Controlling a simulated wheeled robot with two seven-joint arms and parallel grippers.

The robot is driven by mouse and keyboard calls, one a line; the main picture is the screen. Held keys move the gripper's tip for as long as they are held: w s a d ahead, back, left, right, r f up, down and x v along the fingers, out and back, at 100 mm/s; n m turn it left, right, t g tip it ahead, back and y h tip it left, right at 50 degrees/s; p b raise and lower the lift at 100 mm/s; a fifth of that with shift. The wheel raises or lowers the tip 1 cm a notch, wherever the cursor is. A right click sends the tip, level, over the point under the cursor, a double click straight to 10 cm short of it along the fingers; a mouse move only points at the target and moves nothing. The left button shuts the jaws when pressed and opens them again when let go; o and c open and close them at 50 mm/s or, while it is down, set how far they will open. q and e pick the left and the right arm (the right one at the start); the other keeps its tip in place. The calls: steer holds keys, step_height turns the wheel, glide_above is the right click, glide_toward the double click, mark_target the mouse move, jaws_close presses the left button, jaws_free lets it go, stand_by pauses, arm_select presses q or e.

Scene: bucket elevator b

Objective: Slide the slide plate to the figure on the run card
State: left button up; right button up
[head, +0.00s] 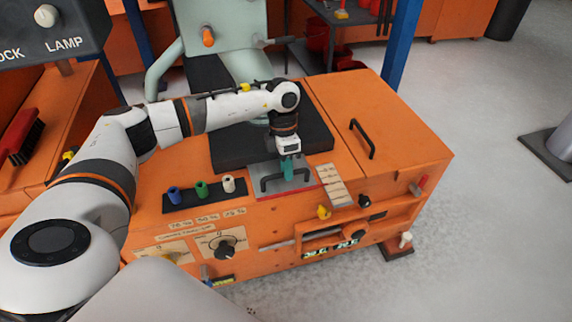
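The slide plate (301,179) is a grey metal plate with a black bow handle (268,183), set in a red-edged opening on top of the orange machine. My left gripper (288,174) points straight down with its teal fingertips at the handle. The gap between the fingers is too small to see, so I cannot tell whether they grip it. A pale scale strip (333,185) with marks lies right of the plate; its figures are too small to read. I cannot pick out the run card for certain. My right gripper is not in view.
Blue, green and white pegs (201,189) stand in a black strip left of the plate. Two dials, a yellow knob (323,212) and a black knob (364,201) are on the front. A black lid handle (362,139) rises at right.

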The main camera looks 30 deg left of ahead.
arm_select(q)
steer(key=shift+o, duration=0.4)
steer(key=shift+r, duration=0.1)
steer(key=shift+w+a+r, duration=0.1)
steer(key=shift+r, duration=0.2)
step_height(320, 180, up, 11)
steer(key=w+a+p, duration=0.1)
steer(key=p, duration=0.1)
steer(key=shift+w+a, duration=0.2)
steer(key=shift+a, duration=0.1)
